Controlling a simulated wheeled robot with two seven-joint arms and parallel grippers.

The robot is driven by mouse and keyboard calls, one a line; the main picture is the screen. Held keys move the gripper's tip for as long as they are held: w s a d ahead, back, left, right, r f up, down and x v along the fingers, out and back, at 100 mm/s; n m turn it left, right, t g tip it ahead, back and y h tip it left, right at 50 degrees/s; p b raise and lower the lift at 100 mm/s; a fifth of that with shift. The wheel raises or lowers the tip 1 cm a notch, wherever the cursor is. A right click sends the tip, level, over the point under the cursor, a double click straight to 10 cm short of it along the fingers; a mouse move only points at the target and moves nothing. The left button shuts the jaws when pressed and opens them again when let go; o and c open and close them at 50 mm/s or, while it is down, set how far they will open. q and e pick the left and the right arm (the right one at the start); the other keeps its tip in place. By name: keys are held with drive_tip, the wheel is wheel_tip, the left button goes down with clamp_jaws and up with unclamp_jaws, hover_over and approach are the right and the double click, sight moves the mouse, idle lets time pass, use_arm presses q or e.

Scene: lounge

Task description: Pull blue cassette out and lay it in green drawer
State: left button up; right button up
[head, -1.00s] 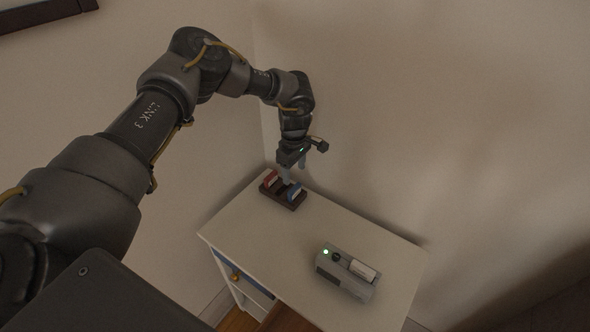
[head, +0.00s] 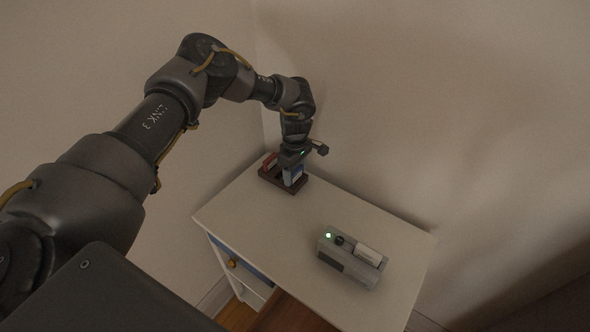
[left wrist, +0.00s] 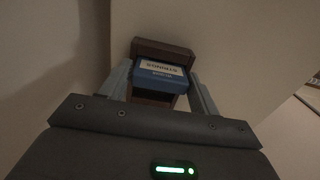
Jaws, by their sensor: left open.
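The blue cassette (head: 293,175) stands in a dark brown rack (head: 268,177) at the back corner of the white cabinet top. In the left wrist view the blue cassette (left wrist: 160,78) has a white label and sits between my left fingers. My left gripper (left wrist: 162,88) is open, with one finger on each side of the cassette; I cannot tell whether they touch it. In the head view my left gripper (head: 292,165) is low over the rack and hides part of it. No green drawer is visible; a blue drawer front (head: 256,272) with a yellowish knob shows. My right gripper is out of view.
A red cassette (head: 269,162) stands in the rack to the left of the blue one. A grey device (head: 345,266) with a green light and a white block on top sits nearer the cabinet's front right. The white cabinet top (head: 262,221) between is clear. Walls rise close behind the rack.

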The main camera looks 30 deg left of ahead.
sight(295, 170)
use_arm(q)
drive_tip(key=c, duration=0.7)
drive_tip(key=shift+o, duration=0.2)
drive_tip(key=shift+r+p, duration=1)
drive_tip(key=shift+r, duration=0.25)
drive_tip(key=shift+r+p, duration=0.35)
drive_tip(key=shift+r, duration=0.1)
drive_tip(key=shift+r+p, duration=1.45)
drive_tip(key=shift+r, duration=0.45)
